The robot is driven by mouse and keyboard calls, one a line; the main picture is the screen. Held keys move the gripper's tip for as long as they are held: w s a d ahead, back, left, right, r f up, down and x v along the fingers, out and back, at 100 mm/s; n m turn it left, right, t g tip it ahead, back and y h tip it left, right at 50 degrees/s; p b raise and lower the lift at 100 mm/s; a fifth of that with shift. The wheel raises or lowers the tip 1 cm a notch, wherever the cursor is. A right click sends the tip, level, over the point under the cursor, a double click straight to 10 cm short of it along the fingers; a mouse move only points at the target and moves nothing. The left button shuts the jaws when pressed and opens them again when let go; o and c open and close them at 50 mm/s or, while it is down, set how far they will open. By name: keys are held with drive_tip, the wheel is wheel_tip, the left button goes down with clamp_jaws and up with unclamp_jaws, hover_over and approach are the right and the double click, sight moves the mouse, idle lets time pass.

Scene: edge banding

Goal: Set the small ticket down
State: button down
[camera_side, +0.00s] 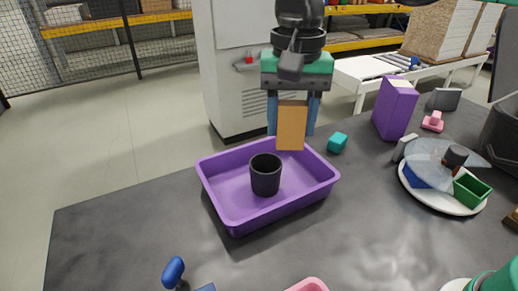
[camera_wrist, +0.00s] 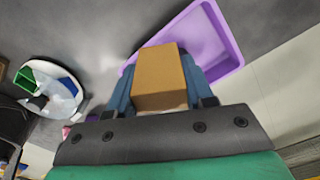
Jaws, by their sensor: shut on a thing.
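My gripper (camera_side: 292,132) is shut on an orange-brown block (camera_side: 291,124), gripped between its two blue fingers. The block hangs upright in the side view, its lower end in front of the back rim of the purple tray (camera_side: 230,221); its exact height above the tray or table is hard to tell. In the wrist view the block (camera_wrist: 160,78) sits between the fingers of my gripper (camera_wrist: 160,92), with part of the purple tray (camera_wrist: 228,40) behind it. I cannot make out a separate ticket, or tell whether this block is it.
A black cup (camera_side: 265,176) stands in the tray. A teal block (camera_side: 337,142) lies right of the tray. A purple box (camera_side: 395,108) and a plate (camera_side: 441,206) with several items stand further right.

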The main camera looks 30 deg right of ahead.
drive_tip(key=w+d+m, duration=0.3)
drive_tip(key=d+m, duration=0.9)
drive_tip(key=d, duration=1.2)
drive_tip(key=f, duration=2)
drive_tip(key=shift+s+d, duration=0.25)
drive_tip(key=shift+c, duration=1.7)
unclamp_jaws()
drive_tip(key=shift+f, duration=0.1)
